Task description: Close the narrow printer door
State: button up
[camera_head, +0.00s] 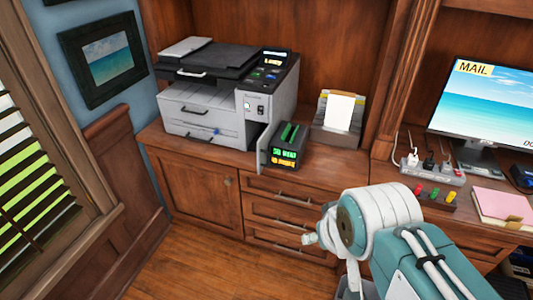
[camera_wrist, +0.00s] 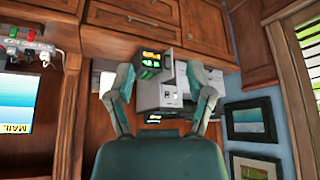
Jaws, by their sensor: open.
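The printer (camera_head: 215,100) stands on the wooden cabinet top, left of centre in the head view. Its narrow door (camera_head: 263,149) is a thin grey panel at the lower right of the printer front. It stands open, swung outward toward the room. In the wrist view, which is upside down, the printer (camera_wrist: 152,98) shows between the fingers. My gripper (camera_wrist: 158,69) is open and empty, with its two fingers spread, and appears apart from the door. In the head view my arm is at the lower right, and the fingers are not clearly seen there.
A power strip (camera_head: 432,172) and monitor (camera_head: 490,105) are further right. Drawers (camera_head: 285,215) are below; the floor in front is clear.

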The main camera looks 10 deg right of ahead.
aim_at(262, 144)
jog(key=i+j, duration=0.2)
jog(key=i+j+u, duration=0.15)
jog(key=i, duration=0.6)
